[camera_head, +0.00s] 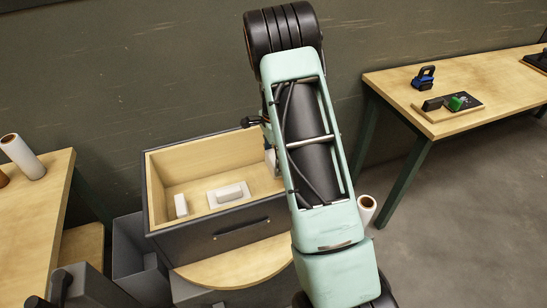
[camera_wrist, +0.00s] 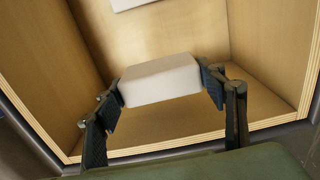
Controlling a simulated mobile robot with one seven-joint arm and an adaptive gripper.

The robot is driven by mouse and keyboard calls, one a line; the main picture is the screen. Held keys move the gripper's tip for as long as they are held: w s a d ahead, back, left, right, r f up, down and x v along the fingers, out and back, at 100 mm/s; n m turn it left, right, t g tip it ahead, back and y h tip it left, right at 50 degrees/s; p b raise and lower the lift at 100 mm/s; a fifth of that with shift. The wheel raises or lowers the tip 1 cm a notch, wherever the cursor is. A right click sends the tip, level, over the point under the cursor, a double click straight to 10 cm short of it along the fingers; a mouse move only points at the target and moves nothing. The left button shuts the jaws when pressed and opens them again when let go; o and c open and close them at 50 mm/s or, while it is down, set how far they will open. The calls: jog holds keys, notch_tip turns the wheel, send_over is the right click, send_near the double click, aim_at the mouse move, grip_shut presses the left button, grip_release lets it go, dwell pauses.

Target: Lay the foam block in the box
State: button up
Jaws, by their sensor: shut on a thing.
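The box (camera_head: 168,243) is grey outside with pale wood inside, and stands open on a round wooden top. My gripper (camera_wrist: 162,100) is shut on a white foam block (camera_wrist: 160,82), with one finger at each end of it. In the wrist view the block is over the inside of the box, near one wooden wall (camera_wrist: 265,45). I cannot tell whether it touches the floor of the box. In the head view my arm hides the gripper and the held block.
Inside the box are a small white block (camera_head: 181,206) and a white piece with a raised top (camera_head: 229,194). A bench (camera_head: 400,82) on the right holds a blue-and-black item (camera_head: 424,77). A left table (camera_head: 45,200) carries a white roll (camera_head: 22,157).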

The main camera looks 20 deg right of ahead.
jog(key=shift+f+b, duration=3)
jog(key=shift+f, duration=1.8)
jog(key=o, duration=0.9)
jog(key=shift+o, duration=0.2)
notch_tip(320, 180, up, 12)
